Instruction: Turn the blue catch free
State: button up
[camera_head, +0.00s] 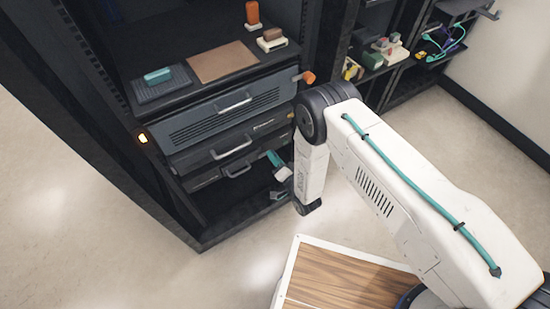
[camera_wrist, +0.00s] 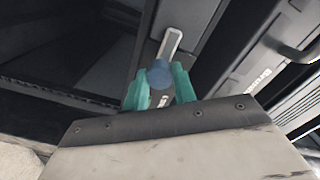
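The blue catch (camera_wrist: 159,74) shows in the wrist view as a round blue knob at the lower end of a pale metal lever (camera_wrist: 171,42). The lever slants up to the right on a dark grey upright. My gripper (camera_wrist: 160,86) has its two teal fingers apart, one on each side of the blue knob. The knob fills most of the gap, and I cannot tell whether the fingers press on it. I cannot make out the catch in the head view.
Grey drawer units with handles (camera_head: 234,104) fill the rack above my gripper. An orange knob (camera_head: 308,77) sticks out at their right. Dark rack space lies left of the catch in the wrist view. A wood-topped surface (camera_head: 345,280) is at the bottom; open floor (camera_head: 70,200) lies left.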

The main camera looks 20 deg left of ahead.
jog(key=shift+c, duration=0.9)
jog(key=shift+n, duration=0.3)
jog(key=n, duration=1.7)
jog(key=shift+s, duration=0.1)
jog(key=shift+n, duration=0.3)
jog(key=o, duration=1)
